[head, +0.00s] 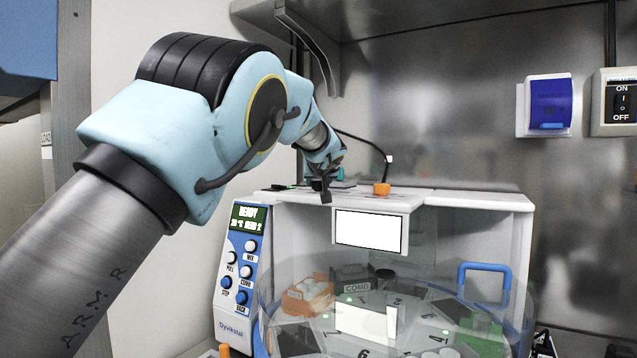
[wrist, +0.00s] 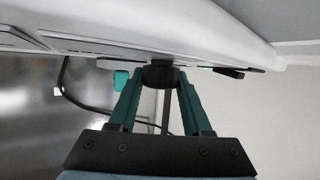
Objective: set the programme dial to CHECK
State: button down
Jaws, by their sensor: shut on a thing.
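My gripper (head: 321,181) is at the top front edge of the white machine (head: 470,200), left of the lit panel. In the wrist view my gripper (wrist: 160,84) has its two green fingers closed on a dark round knob, which I take to be the programme dial (wrist: 159,73). The knob sits against the machine's white surface. In the head view my wrist and fingers mostly hide it. No dial markings, CHECK included, can be read in either view, so its setting cannot be told.
A control panel (head: 242,265) with a READY display and several buttons is on the left. A clear round cover (head: 420,300) encloses a carousel below. A metal shelf (head: 400,12) is above.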

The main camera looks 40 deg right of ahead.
jog(key=m+g+p, duration=0.1)
jog(key=m+g+h+p, duration=0.1)
jog(key=shift+w+a+r+h+p, duration=0.1)
jog(key=shift+w+r+h+p, duration=0.05)
jog(key=shift+r+h+p, duration=0.2)
jog(key=m+g+h+p, duration=0.1)
jog(key=m+g+p, duration=0.1)
jog(key=p, duration=0.3)
jog(key=m+g+h+p, duration=0.1)
jog(key=m+g+p, duration=0.1)
jog(key=p, duration=0.3)
jog(key=m+g+p, duration=0.1)
jog(key=g+p, duration=0.1)
jog(key=p, duration=0.1)
jog(key=shift+f+m+h, duration=0.25)
jog(key=shift+m+h, duration=0.1)
jog(key=shift+m, duration=0.05)
jog(key=shift+f+m+g+p, duration=0.2)
jog(key=shift+m+g+p, duration=0.2)
jog(key=shift+m+g, duration=1.15)
jog(key=shift+m+g+y, duration=0.5)
jog(key=shift+m+g, duration=1.25)
jog(key=shift+g, duration=0.4)
jog(key=shift+m+g, duration=0.4)
jog(key=shift+s+f+m+g+y, duration=0.1)
jog(key=shift+s+m+g+y, duration=0.1)
jog(key=shift+m+g+y, duration=0.25)
